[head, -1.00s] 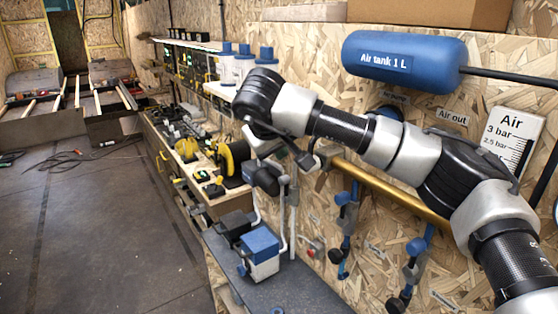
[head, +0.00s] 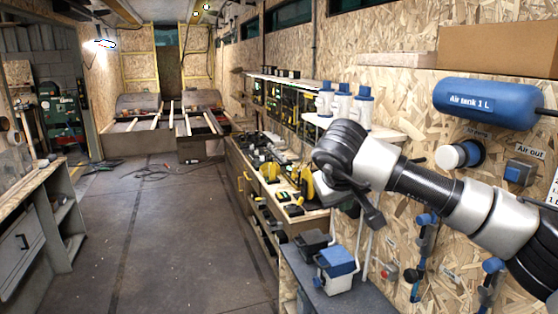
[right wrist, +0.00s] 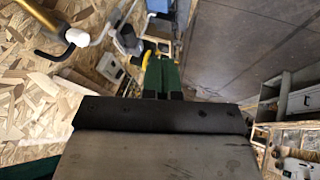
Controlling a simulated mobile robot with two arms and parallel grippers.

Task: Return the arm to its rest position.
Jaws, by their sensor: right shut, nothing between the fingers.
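My right arm (head: 455,195) reaches in from the right side of the head view, in front of the chipboard wall. Its right gripper (head: 372,214) is small and dark there, hanging below the wrist above the bench. In the right wrist view the fingers of my right gripper (right wrist: 162,78) are together, shut with nothing held. They hang in free air and touch nothing that I can see. My left arm and left gripper do not show.
A blue air tank (head: 488,104) is on the right wall, above the arm. A blue and white box (head: 338,262) stands on a low dark bench below the gripper. A tool bench (head: 285,185) runs along the wall. The floor (head: 180,220) in the middle is clear.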

